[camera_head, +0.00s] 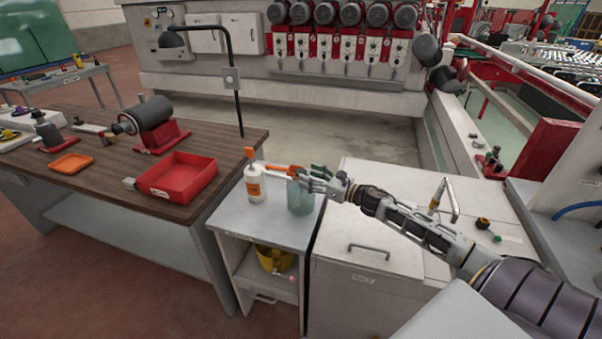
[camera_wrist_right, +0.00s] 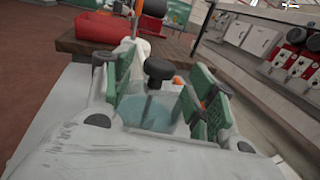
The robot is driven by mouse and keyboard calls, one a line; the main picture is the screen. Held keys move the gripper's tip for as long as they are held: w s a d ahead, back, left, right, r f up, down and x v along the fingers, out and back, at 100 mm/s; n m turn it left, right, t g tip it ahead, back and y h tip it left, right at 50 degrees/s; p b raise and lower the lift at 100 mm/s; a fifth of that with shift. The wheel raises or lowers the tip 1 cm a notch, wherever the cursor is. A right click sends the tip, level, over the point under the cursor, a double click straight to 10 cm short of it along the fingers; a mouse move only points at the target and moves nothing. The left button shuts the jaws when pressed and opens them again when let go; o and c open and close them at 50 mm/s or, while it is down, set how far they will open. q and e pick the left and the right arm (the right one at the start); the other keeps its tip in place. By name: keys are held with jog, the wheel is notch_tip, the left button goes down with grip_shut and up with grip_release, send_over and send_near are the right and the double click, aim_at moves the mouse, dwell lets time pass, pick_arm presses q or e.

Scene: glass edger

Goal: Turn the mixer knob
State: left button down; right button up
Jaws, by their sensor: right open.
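In the right wrist view a round black knob (camera_wrist_right: 158,69) stands on a thin stem above a translucent blue-green jar (camera_wrist_right: 150,112). In the head view the jar (camera_head: 300,199) is on the small grey cabinet top, and my gripper hides the knob. My right gripper (camera_head: 308,174) reaches in from the right, above the jar. In the wrist view its green-padded fingers (camera_wrist_right: 160,88) are spread, one on each side of the knob, with visible gaps. Nothing is held. My left gripper is not in view.
A white bottle (camera_head: 254,186) with an orange cap stands left of the jar. A red tray (camera_head: 180,178) sits on the wooden bench (camera_head: 95,190). A lamp post (camera_head: 238,110) rises behind. A white cabinet (camera_head: 340,275) stands under my right arm.

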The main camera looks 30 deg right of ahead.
aim_at(301, 171)
jog(key=shift+x, duration=2.15)
jog(key=shift+c, duration=0.5)
jog(key=c, duration=0.9)
